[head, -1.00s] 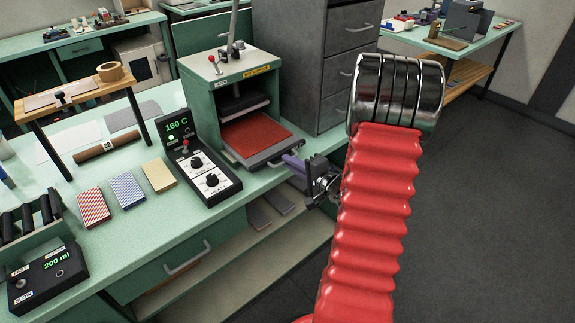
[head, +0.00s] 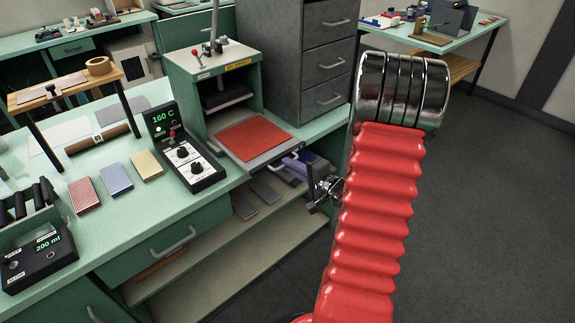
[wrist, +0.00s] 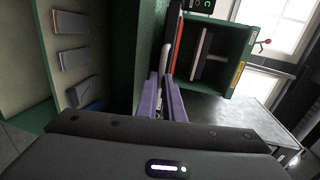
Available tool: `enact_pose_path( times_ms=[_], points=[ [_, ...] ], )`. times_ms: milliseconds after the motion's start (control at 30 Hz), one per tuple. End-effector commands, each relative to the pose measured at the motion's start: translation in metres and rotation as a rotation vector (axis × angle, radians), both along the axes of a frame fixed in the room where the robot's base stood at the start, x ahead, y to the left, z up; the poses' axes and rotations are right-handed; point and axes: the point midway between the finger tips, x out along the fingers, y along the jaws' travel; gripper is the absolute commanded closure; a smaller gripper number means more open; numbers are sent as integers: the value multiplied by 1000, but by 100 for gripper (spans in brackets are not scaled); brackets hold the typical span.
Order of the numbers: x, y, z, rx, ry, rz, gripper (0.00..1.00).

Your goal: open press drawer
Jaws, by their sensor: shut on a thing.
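The green press (head: 218,75) stands on the bench, with its drawer (head: 255,165) pulled out of the front opening. The drawer carries a flat red pad (head: 250,139) and reaches past the bench edge. My gripper (head: 297,166) is at the drawer's front, low and to the right. In the wrist view, my gripper's purple fingers (wrist: 164,98) are closed around a pale drawer handle (wrist: 165,54), most of which they hide. The press interior also shows in the wrist view, upper right.
A control box (head: 185,155) reading 160 C stands left of the press. A grey drawer cabinet (head: 290,60) stands close behind right. Below the bench is an open shelf (head: 225,225) with flat plates. Floor at right is clear.

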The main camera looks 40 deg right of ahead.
Motion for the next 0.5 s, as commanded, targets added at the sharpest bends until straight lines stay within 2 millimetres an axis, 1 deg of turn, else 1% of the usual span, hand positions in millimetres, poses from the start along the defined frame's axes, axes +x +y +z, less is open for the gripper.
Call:
enact_pose_path(
  times_ms=[33,433,467,500],
  points=[
    [-2,0,-5,5,12,-5,100],
    [0,3,-4,4,11,0,100],
    [0,3,-4,4,11,0,91],
    [0,3,-4,4,10,1,88]
  ],
)
